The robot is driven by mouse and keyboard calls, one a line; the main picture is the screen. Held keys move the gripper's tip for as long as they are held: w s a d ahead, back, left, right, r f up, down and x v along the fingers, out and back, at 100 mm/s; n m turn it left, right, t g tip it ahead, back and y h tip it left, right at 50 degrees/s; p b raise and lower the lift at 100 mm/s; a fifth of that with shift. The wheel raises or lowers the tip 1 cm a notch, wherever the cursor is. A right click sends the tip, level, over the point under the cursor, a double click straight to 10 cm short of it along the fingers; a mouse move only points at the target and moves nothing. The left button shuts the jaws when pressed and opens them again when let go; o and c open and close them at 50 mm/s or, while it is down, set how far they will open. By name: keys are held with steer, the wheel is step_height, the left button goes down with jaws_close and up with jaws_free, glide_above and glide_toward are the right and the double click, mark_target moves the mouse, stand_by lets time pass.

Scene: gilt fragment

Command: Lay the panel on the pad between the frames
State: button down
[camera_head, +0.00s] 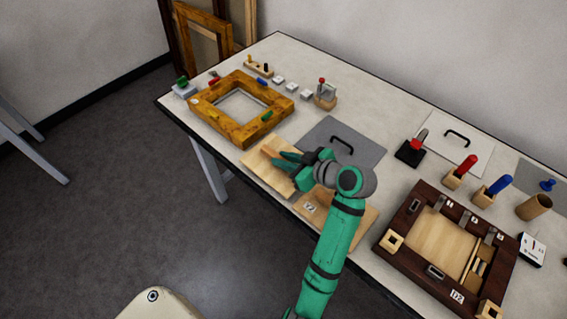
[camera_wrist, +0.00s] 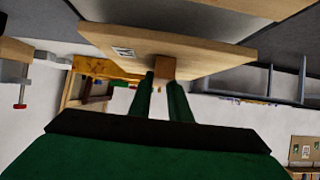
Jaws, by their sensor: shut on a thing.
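My gripper (camera_head: 284,161) is shut on a small wooden block on a pale wooden panel (camera_head: 262,174). In the wrist view the fingers (camera_wrist: 165,82) grip this block, and the panel (camera_wrist: 200,50) shows a small printed label. A gilt frame (camera_head: 205,115) lies to the left. A dark brown frame (camera_head: 392,262) with metal clips and a pale board inside lies at the right. A second wooden board (camera_head: 311,209) with a label lies partly under my arm. A flat grey sheet (camera_head: 368,155) lies behind my gripper; I cannot tell if it is the pad.
A black handle (camera_head: 342,143) sits on the grey sheet. A red-topped clamp (camera_head: 411,150), red (camera_head: 460,172) and blue (camera_head: 491,190) handled tools and a wooden cup (camera_head: 534,207) stand at the back right. Small blocks (camera_head: 292,87) lie behind the gilt frame. The table's front edge is close.

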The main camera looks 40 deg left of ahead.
steer(key=shift+f, duration=1.1)
steer(key=shift+f, duration=0.1)
steer(key=c, duration=1.6)
jaws_free()
steer(key=shift+c, duration=0.2)
steer(key=shift+d+r, duration=0.15)
steer(key=shift+r, duration=0.05)
steer(key=v, duration=1.1)
steer(key=shift+d+r, duration=0.15)
steer(key=shift+d, duration=0.1)
